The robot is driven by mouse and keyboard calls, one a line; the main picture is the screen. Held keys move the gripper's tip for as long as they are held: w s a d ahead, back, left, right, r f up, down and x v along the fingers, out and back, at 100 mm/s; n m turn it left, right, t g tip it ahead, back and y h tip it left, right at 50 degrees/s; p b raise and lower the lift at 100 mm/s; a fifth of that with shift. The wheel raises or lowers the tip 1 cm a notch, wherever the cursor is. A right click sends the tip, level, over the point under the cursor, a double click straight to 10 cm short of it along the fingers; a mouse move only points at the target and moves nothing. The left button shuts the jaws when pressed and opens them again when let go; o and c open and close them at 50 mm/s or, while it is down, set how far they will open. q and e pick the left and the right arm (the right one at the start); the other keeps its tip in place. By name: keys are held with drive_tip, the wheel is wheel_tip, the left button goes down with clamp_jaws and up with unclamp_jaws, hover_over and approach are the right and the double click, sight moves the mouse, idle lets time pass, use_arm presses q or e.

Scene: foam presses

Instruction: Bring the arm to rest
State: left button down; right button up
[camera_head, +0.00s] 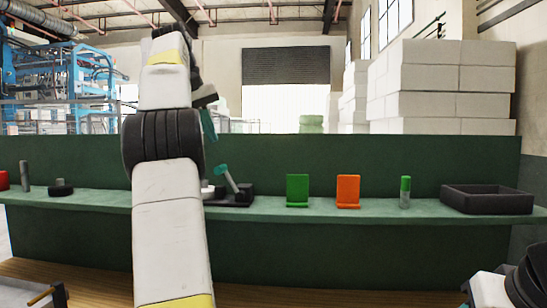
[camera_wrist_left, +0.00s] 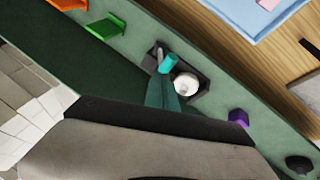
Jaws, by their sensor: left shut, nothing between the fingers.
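My left arm rises through the head view, raised in front of the green shelf (camera_head: 335,209). My left gripper (camera_head: 209,124) shows teal fingers, partly hidden by the wrist, above the shelf. In the left wrist view the fingers of this gripper (camera_wrist_left: 163,93) are shut and empty. Beyond them is a black holder (camera_wrist_left: 203,76) with a teal-topped cylinder (camera_wrist_left: 168,63) and a white round piece (camera_wrist_left: 186,84). In the head view the teal piece (camera_head: 228,178) leans at a tilt. Part of my right arm shows at the lower right; its gripper does not show.
A green stand (camera_head: 297,190), an orange stand (camera_head: 348,191), a green-capped cylinder (camera_head: 405,191) and a black open tray (camera_head: 487,198) stand on the shelf to the right. A purple block (camera_wrist_left: 238,117) shows in the left wrist view. Gaps of bare shelf lie between them.

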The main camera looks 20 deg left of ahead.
use_arm(q)
drive_tip(key=s+d+f+m, duration=0.25)
drive_tip(key=d+f, duration=0.25)
drive_tip(key=d, duration=0.4)
drive_tip(key=s+d+f+m, duration=0.1)
drive_tip(key=s+d+f, duration=0.35)
drive_tip(key=d, duration=0.45)
drive_tip(key=s+d+f+m, duration=0.1)
drive_tip(key=s+d+f, duration=0.4)
drive_tip(key=f, duration=0.4)
drive_tip(key=s+d+f+m, duration=0.2)
drive_tip(key=s+d+f, duration=0.3)
drive_tip(key=f, duration=0.5)
drive_tip(key=s, duration=0.2)
drive_tip(key=shift+s+d+t+h, duration=0.35)
drive_tip(key=shift+s+t+h, duration=0.05)
